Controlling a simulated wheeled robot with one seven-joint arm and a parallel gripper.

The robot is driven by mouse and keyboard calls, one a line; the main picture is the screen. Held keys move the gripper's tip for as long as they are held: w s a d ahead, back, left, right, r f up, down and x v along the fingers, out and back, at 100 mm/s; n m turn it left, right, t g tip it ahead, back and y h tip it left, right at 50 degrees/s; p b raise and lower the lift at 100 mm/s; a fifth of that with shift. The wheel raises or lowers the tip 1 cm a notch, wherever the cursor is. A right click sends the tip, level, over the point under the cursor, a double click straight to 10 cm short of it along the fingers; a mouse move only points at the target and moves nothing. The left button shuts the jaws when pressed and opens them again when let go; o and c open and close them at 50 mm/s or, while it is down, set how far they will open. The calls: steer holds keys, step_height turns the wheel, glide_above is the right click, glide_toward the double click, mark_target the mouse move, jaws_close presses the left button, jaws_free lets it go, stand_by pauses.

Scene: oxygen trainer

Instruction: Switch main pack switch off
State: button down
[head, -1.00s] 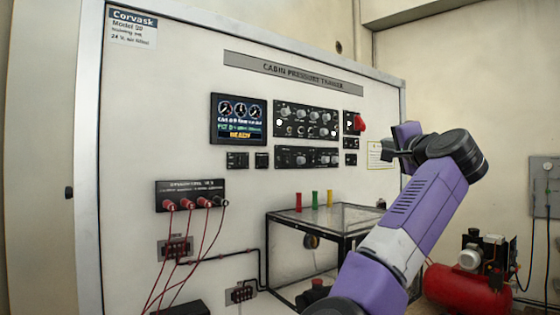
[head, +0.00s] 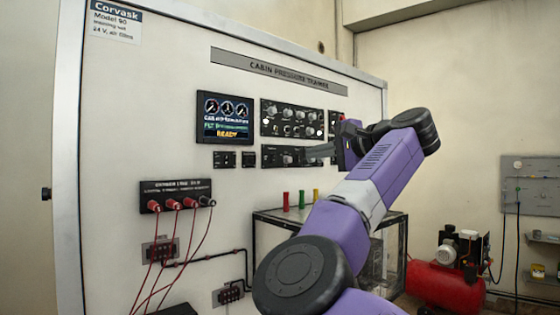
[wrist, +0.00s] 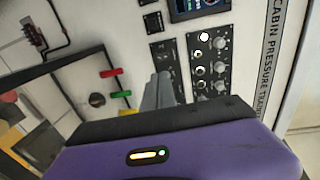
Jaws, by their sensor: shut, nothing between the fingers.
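The trainer board (head: 120,110) carries several black control panels. The upper panel (head: 291,118) has several knobs and switches; it also shows in the wrist view (wrist: 210,62). A lower strip panel (head: 275,156) sits beneath it and shows in the wrist view (wrist: 160,50). The labels are too small to read, so I cannot tell which control is the main pack switch. My gripper (head: 312,152) is shut and empty, its fingertips in front of the right part of the lower panel. In the wrist view the shut fingers (wrist: 161,82) cover part of that panel. Contact cannot be told.
A display (head: 225,118) reads READY. Red leads hang from a terminal box (head: 175,190) at left. A red compressor (head: 445,285) stands at right. A small panel (head: 336,118) is partly hidden by my gripper.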

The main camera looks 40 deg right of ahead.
mark_target(274, 161)
steer(key=w+p, duration=0.1)
steer(key=w, duration=0.3)
steer(key=w+f+p, duration=0.1)
steer(key=w+p, duration=0.1)
steer(key=w, duration=0.2)
steer(key=w+p, duration=0.1)
steer(key=w, duration=0.3)
steer(key=shift+w+a+f, duration=0.15)
steer(key=shift+w, duration=0.15)
steer(key=shift+w+f+p, duration=0.2)
steer(key=shift+w+p, duration=0.15)
steer(key=shift+w, duration=0.3)
